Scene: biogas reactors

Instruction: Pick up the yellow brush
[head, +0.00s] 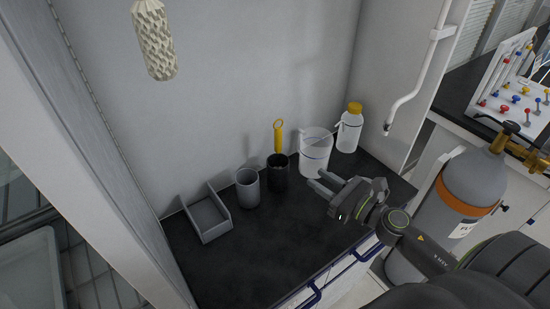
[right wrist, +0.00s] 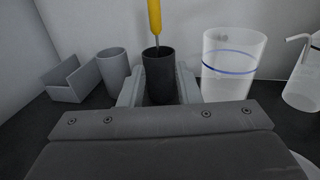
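The yellow brush (head: 278,138) stands upright in a black cup (head: 278,180) on the dark worktop, its yellow handle with a ring end above the rim. In the right wrist view the lower handle and thin stem of the brush (right wrist: 155,22) rise from the black cup (right wrist: 159,72). My right gripper (head: 322,186) is to the right of and in front of the cup, with its fingers apart and nothing between them. In the right wrist view its fingers appear on either side of the cup, which lies beyond them. My left gripper is not in view.
A grey cup (head: 247,188) and a grey open bin (head: 208,215) stand left of the black cup. A translucent beaker (head: 315,152) and a yellow-capped wash bottle (head: 350,128) stand to its right. The front of the worktop (head: 265,262) is clear.

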